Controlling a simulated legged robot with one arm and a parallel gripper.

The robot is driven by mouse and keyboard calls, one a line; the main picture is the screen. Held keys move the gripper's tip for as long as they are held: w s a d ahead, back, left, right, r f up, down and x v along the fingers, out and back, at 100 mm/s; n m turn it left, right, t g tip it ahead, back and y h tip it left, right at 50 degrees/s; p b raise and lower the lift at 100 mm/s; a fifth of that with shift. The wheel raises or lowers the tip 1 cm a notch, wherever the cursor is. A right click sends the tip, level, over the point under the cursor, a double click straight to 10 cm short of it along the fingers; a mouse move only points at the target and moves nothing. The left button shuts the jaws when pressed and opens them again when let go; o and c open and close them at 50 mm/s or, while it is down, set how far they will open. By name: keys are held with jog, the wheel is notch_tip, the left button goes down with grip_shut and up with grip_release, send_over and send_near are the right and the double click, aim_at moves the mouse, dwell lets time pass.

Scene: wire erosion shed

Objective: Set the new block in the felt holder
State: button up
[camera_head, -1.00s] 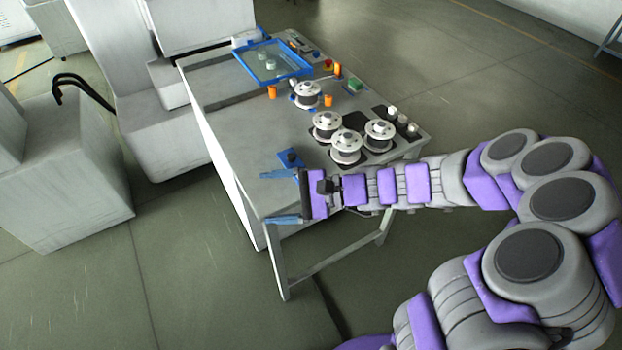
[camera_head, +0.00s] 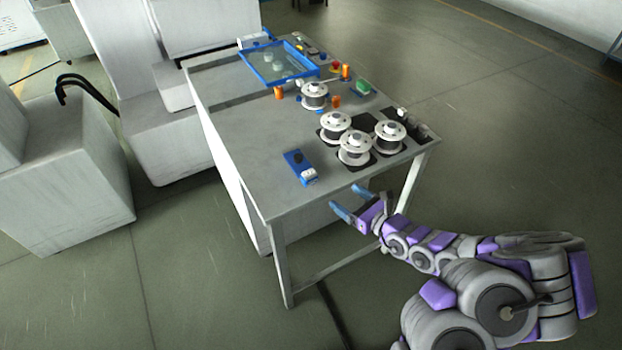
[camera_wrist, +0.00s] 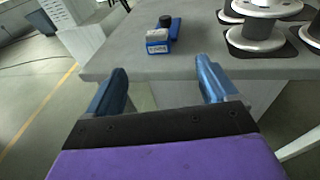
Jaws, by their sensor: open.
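A blue flat base (camera_head: 298,160) lies near the table's front edge, with a dark round knob on it. A small blue-and-white block (camera_head: 309,176) sits at its near end. In the wrist view the block (camera_wrist: 158,41) shows its printed face, with the dark knob (camera_wrist: 165,22) behind it and the blue base (camera_wrist: 175,28) beyond. I cannot tell which piece is the felt holder. My gripper (camera_head: 347,199) is open and empty, just off the table's front edge, and its blue fingers (camera_wrist: 162,72) point toward the block without touching it.
Several white wire spools (camera_head: 355,147) stand on dark pads at the table's right. A blue-rimmed tray (camera_head: 300,76), orange pieces (camera_head: 279,93) and a green block (camera_head: 362,88) lie farther back. The grey table top (camera_head: 248,138) is clear left of the blue base.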

jog(key=b, duration=0.2)
send_near(311, 174)
jog(key=x, duration=0.4)
jog(key=shift+w+d+f, duration=0.1)
jog(key=shift+w+f, duration=0.15)
jog(key=b+x, duration=0.1)
jog(key=x, duration=0.3)
jog(key=shift+s+b, duration=0.15)
jog(key=shift+b, duration=0.2)
jog(key=shift+w+a, duration=0.45)
jog(key=shift+a, duration=0.15)
jog(key=shift+c, duration=0.3)
jog(key=shift+d, duration=0.1)
jog(key=c, duration=1.2)
jog(key=shift+r, duration=0.15)
